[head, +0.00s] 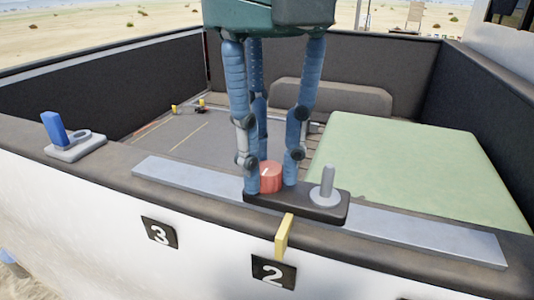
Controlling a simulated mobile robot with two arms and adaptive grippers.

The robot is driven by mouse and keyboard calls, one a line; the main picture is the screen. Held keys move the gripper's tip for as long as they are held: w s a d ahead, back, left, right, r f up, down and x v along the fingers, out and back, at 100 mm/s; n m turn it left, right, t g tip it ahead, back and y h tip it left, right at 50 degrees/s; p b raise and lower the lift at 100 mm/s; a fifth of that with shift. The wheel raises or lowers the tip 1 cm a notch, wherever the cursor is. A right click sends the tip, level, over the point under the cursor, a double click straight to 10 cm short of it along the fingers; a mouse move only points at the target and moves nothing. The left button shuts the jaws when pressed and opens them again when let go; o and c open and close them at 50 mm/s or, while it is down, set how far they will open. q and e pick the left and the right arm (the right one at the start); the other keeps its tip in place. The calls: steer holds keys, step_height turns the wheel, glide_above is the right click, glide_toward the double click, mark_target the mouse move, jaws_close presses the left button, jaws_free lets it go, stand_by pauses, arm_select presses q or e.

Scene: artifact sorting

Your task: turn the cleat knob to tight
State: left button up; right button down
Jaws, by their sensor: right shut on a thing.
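A red round knob (271,178) with a pale mark on top sits on a dark cleat base (318,208) on the truck bed's side rail. My right gripper (270,180) comes down from above, its blue fingers around the knob and shut on it. The fingers hide parts of the knob's sides. A grey upright post (327,184) stands on the same base, right of the knob. A yellow tab (283,236) hangs on the outer side below the base. My left gripper is not in view.
A blue lever (54,128) stands on a grey mount at the rail's left. Plates marked 3 (160,233) and 2 (273,272) are on the white outer side. A green padded block (410,165) fills the bed's right. Small yellow items (201,102) lie at the back left.

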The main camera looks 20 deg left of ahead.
mark_target(269, 166)
steer(key=shift+w, duration=0.1)
steer(key=c, duration=1.5)
jaws_free()
steer(key=shift+o, duration=0.2)
steer(key=shift+r, duration=0.1)
step_height(269, 166, up, 5)
steer(key=shift+w+f, duration=0.1)
steer(key=shift+r, duration=1.3)
